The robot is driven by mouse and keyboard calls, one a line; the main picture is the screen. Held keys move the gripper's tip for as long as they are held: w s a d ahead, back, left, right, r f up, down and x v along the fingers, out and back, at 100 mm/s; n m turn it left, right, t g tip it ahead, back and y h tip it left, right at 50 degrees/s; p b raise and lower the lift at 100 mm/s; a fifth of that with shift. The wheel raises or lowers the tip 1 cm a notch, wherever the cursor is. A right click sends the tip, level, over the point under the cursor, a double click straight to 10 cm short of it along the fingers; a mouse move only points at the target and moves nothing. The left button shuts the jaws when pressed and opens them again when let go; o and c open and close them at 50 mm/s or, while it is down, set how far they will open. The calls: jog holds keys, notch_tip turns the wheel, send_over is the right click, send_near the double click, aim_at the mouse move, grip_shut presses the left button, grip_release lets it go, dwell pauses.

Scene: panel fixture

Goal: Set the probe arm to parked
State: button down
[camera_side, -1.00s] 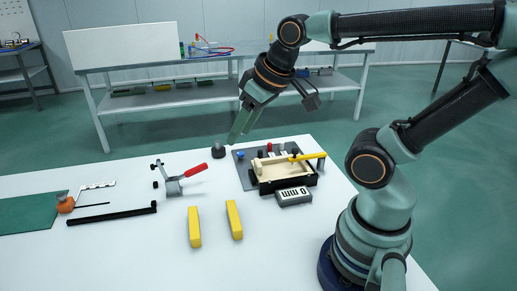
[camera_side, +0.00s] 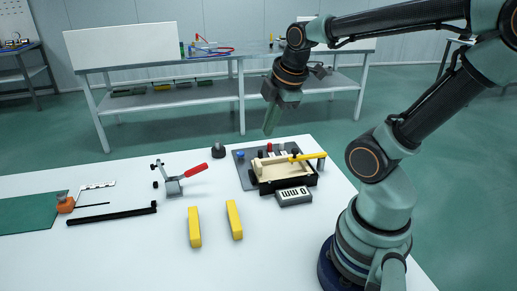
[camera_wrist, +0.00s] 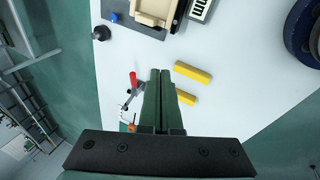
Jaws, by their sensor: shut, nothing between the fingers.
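The probe arm looks to be the yellow bar (camera_side: 308,157) on the panel fixture. It lies across the right part of a cream tray (camera_side: 268,176), and its right end is at a grey post (camera_side: 320,164). The fixture sits on a grey plate (camera_side: 243,170) near the table's back right edge. My gripper (camera_side: 270,131) is shut and empty. It hangs behind and above the fixture, apart from it, fingers pointing down. In the wrist view my gripper (camera_wrist: 160,73) shows closed fingers, and the tray (camera_wrist: 158,8) is cut off at the top edge; the yellow bar is not visible there.
A grey block with white marks (camera_side: 294,196) stands before the tray. A black knob (camera_side: 218,151) and a red-handled clamp (camera_side: 182,178) stand to the left. Two yellow blocks (camera_side: 234,220) (camera_side: 194,227) lie in front. A black bar (camera_side: 112,213) lies further left.

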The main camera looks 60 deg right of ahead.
jog(key=s+d+f+n+g, duration=0.1)
jog(key=s+d+f+n, duration=0.15)
jog(key=d+n, duration=0.35)
jog(key=s+d+f+n+g, duration=0.1)
jog(key=s+d+n, duration=0.2)
jog(key=n, duration=0.5)
jog(key=shift+h, duration=0.3)
jog(key=x, duration=0.9)
jog(key=shift+s+d+f, duration=0.3)
jog(key=shift+w+d+f, duration=0.15)
jog(key=shift+w+d, duration=0.25)
jog(key=shift+d, duration=0.15)
jog(key=shift+w+d+f, duration=0.15)
jog(key=shift+w+d, duration=0.25)
jog(key=shift+d, duration=0.15)
jog(key=shift+w+d+f, duration=0.1)
jog(key=shift+w+d, duration=0.35)
jog(key=shift+d, duration=0.1)
jog(key=shift+w+d+m, duration=0.15)
jog(key=shift+w+m, duration=0.1)
jog(key=shift+m, duration=0.05)
